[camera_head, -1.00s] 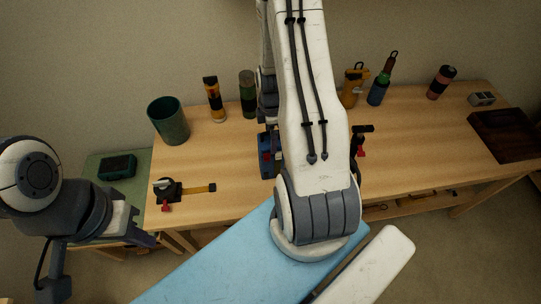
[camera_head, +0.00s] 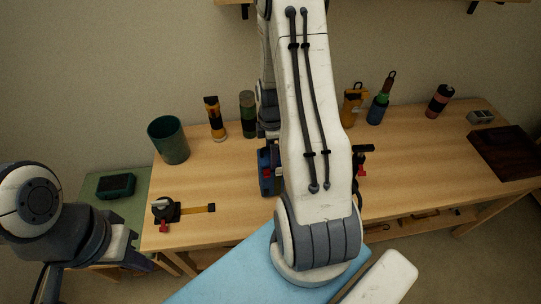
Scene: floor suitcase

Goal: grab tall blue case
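The tall blue case (camera_head: 225,279) shows as a large light blue flat surface at the bottom centre, in front of the workbench. The picture's lower edge cuts it off, and a large white arm link of mine hides part of it. My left gripper (camera_head: 138,262) is low at the left, to the left of the case and apart from it in the picture. It is small and partly covered by its wrist, so its opening is unclear. My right gripper is not in view.
The wooden workbench (camera_head: 225,180) stands behind the case. On it are a green bin (camera_head: 168,141), a clamp-like tool (camera_head: 166,209), several bottles and a dark board (camera_head: 508,152). A green side surface (camera_head: 98,185) holds a dark box (camera_head: 117,185). A shelf edge shows at the top.

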